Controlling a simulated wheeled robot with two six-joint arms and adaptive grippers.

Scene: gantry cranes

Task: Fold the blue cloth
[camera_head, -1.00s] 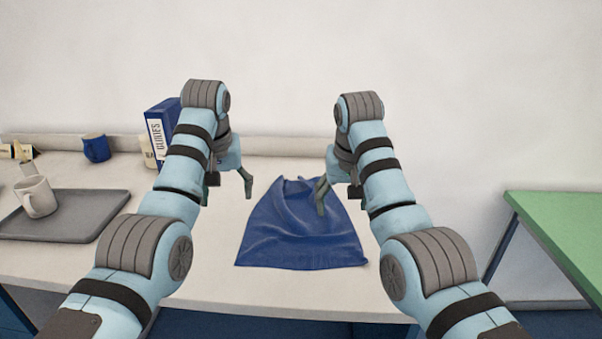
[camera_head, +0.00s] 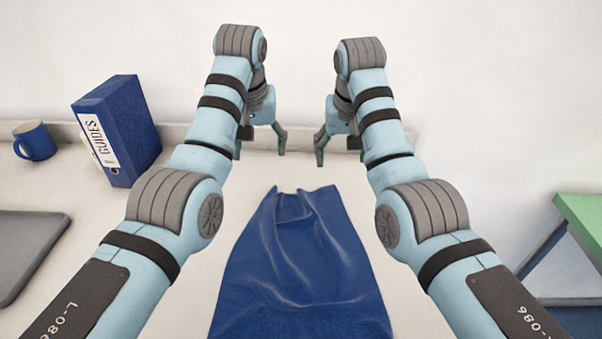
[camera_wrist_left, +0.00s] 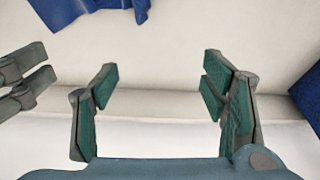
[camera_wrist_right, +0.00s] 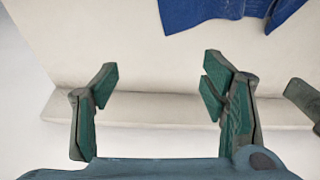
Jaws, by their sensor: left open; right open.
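The blue cloth (camera_head: 300,265) lies on the white table, narrower at its far end and wider toward me, with soft creases. Its near edge runs out of the bottom of the head view. Its far edge shows in the left wrist view (camera_wrist_left: 90,8) and in the right wrist view (camera_wrist_right: 225,10). My left gripper (camera_head: 265,143) is open and empty beyond the cloth's far edge, near the back of the table. My right gripper (camera_head: 320,146) is open and empty there too, a short way to the right. Neither touches the cloth.
A blue binder (camera_head: 135,130) labelled GUIDES and a blue mug (camera_head: 34,141) stand at the back left. A grey tray (camera_head: 25,250) lies at the left edge. A raised ledge and wall are behind the grippers. A green-topped table (camera_head: 582,222) is at the right.

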